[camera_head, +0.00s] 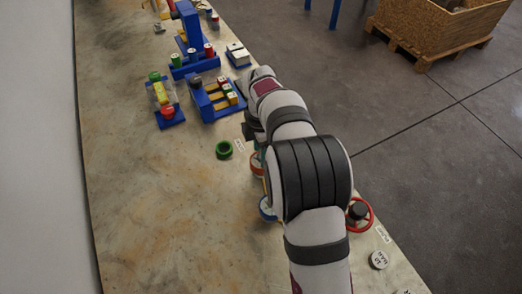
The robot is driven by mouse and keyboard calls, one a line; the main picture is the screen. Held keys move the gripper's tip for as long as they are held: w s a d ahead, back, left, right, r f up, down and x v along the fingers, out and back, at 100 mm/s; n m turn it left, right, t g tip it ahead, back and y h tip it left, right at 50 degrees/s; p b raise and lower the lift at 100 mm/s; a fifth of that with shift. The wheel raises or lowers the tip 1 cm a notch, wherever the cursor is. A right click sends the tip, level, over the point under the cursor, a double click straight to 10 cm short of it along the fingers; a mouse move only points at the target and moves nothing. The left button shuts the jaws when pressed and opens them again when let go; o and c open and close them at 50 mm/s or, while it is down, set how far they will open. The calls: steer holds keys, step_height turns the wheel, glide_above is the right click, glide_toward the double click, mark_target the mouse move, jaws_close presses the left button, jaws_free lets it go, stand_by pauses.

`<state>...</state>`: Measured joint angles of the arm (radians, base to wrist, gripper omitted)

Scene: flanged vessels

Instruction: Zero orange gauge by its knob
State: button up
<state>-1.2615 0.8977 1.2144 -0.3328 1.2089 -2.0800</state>
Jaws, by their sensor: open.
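An orange-red round piece (257,169), which looks like the orange gauge, stands on the table just left of my arm. My arm covers its right part, and I cannot make out its dial, needle or knob. My gripper (250,133) is open, a dark shape at the far end of my arm, above and slightly left of the orange piece in the picture. Its fingertips are mostly hidden, and I cannot tell whether they touch anything. A blue round piece (266,210) sits nearer, also partly behind my arm.
Blue fixtures (213,103) with coloured blocks stand farther back. A red ring with a black knob (358,212) and a white round dial (379,260) are to the right, near the table edge. The table's left side is clear.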

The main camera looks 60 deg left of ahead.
steer(key=shift+f, duration=0.25)
steer(key=shift+c, duration=0.3)
jaws_close()
